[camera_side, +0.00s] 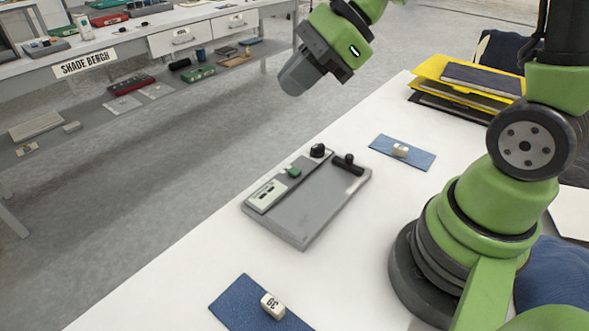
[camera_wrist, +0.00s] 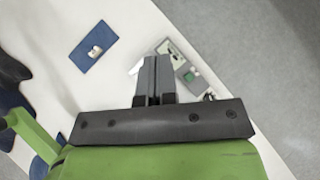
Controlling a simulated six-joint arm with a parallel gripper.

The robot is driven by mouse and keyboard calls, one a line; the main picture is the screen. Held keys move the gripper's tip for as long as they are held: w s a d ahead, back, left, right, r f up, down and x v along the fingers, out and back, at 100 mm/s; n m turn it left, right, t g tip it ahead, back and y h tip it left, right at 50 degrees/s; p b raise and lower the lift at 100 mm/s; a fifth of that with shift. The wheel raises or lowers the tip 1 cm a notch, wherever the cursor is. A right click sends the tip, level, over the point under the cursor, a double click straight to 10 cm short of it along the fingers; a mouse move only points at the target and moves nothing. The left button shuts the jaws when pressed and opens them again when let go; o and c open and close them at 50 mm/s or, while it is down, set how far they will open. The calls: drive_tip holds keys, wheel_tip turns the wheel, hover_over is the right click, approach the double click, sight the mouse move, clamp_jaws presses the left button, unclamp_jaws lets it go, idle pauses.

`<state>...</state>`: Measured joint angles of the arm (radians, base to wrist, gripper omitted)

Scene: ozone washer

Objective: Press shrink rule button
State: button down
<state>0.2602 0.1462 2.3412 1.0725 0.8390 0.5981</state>
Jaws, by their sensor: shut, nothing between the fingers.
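A flat grey device (camera_side: 310,215) lies on the white table. A small green button (camera_side: 294,172) sits on its raised strip, between a pale panel with small markings (camera_side: 266,195) and a black knob (camera_side: 318,151). A black handle-like part (camera_side: 348,164) is at its far right corner. My gripper (camera_side: 290,88) is shut and empty, high above and beyond the device, clear of it. In the wrist view my gripper (camera_wrist: 156,60) covers part of the device (camera_wrist: 168,48); the green button (camera_wrist: 189,77) shows just right of the fingers.
A blue mat (camera_side: 236,300) with a white block marked 30 (camera_side: 272,305) lies near the front. Another blue mat (camera_side: 418,159) with a pale block (camera_side: 400,150) lies right of the device. Yellow and black folders (camera_side: 430,68) are stacked at the back right. A separate bench (camera_side: 140,45) stands at upper left.

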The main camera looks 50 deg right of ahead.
drive_tip(key=w+d+f+m, duration=0.3)
drive_tip(key=f+m, duration=0.2)
drive_tip(key=m, duration=0.2)
drive_tip(key=m+t+h, duration=0.1)
drive_tip(key=m, duration=0.6)
hover_over(296, 169)
wheel_tip(296, 169, down, 5)
drive_tip(key=shift+n, duration=0.3)
drive_tip(key=shift+f, duration=4.35)
drive_tip(key=shift+f, duration=0.15)
drive_tip(key=shift+f, duration=0.3)
